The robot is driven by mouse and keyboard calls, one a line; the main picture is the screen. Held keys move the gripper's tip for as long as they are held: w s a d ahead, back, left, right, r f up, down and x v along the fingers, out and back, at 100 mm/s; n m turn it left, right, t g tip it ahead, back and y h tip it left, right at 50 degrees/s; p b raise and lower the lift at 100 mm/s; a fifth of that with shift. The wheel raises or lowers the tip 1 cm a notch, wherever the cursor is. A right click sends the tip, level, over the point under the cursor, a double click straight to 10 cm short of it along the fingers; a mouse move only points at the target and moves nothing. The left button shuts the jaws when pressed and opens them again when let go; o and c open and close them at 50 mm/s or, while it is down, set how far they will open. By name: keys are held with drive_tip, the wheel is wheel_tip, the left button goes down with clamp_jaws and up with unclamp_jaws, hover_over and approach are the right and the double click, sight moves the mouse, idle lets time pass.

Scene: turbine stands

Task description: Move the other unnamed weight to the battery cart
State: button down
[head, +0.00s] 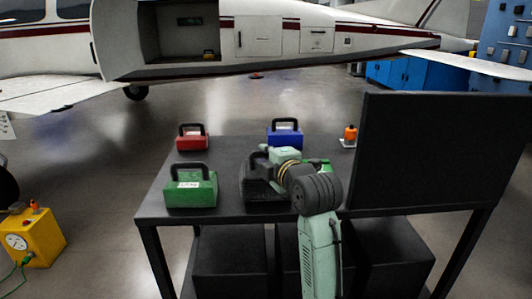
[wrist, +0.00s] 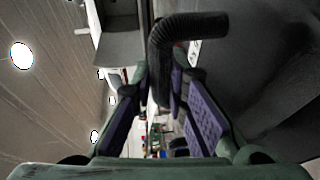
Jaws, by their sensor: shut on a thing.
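A black weight (head: 262,192) is at the middle of the dark table, partly hidden behind my arm. My gripper (head: 268,160) is at its handle. In the wrist view my gripper's purple-padded fingers (wrist: 165,110) are closed around the ribbed black handle (wrist: 190,28), with the dark body (wrist: 265,75) at the right. I cannot tell whether the weight touches the tabletop. A green weight with a white label (head: 190,187) stands to its left, a red one (head: 192,137) at the back left and a blue one (head: 285,134) behind it. I cannot tell which thing is the battery cart.
The dark table (head: 225,150) has a tall black panel (head: 430,150) at its right and dark boxes (head: 228,255) below. A small orange-topped item (head: 350,134) stands near the panel. A yellow box with a gauge (head: 35,237) is on the floor at left. An aircraft (head: 270,35) stands behind.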

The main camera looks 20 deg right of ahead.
drive_tip(key=shift+f, duration=0.1)
drive_tip(key=shift+f+b, duration=0.25)
drive_tip(key=shift+b, duration=0.1)
idle(0.4)
drive_tip(key=c, duration=1.7)
unclamp_jaws()
drive_tip(key=shift+s, duration=0.1)
drive_tip(key=shift+o, duration=0.9)
drive_tip(key=shift+f, duration=0.1)
drive_tip(key=shift+o, duration=0.9)
drive_tip(key=shift+f, duration=0.2)
drive_tip(key=shift+r, duration=0.15)
